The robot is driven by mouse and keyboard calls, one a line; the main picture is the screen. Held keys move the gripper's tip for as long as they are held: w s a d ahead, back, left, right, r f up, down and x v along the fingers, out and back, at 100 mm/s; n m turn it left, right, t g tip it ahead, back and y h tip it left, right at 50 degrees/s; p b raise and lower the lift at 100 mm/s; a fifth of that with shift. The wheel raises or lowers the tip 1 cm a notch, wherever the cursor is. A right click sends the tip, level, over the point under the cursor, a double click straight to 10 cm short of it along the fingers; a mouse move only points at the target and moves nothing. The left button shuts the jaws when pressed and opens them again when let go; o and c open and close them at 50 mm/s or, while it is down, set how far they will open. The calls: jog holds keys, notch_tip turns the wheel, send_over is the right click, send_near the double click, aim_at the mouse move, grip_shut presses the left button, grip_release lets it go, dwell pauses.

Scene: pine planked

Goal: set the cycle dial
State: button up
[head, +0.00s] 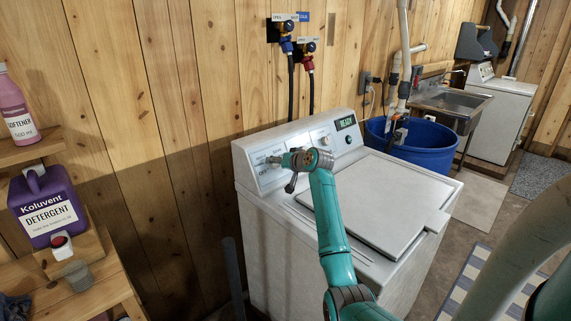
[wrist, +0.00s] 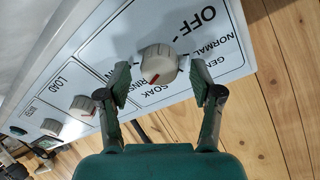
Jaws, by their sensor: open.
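The cycle dial (wrist: 158,62) is a round, off-white knob on the washer's control panel in the wrist view. Its red mark sits at the knob's lower left, on the side of the SOAK and RINSE labels; I cannot tell which it indicates exactly. OFF and NORMAL are printed to the right. My gripper (wrist: 160,80) is open, one finger on each side of the dial with gaps visible; nothing is held. In the head view, my gripper (head: 285,161) is at the left part of the white washer's panel (head: 262,175) and largely hides the dial.
Two smaller knobs (wrist: 84,105) (wrist: 51,127) lie left of the dial, near the LOAD label. The washer lid (head: 390,200) is closed. A READY display (head: 345,123) is on the panel. A blue tub (head: 425,150) stands right; a detergent shelf (head: 85,285) stands left.

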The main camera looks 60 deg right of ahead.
jog(key=v, duration=1.1)
jog(key=shift+s, duration=0.2)
jog(key=shift+a, duration=0.1)
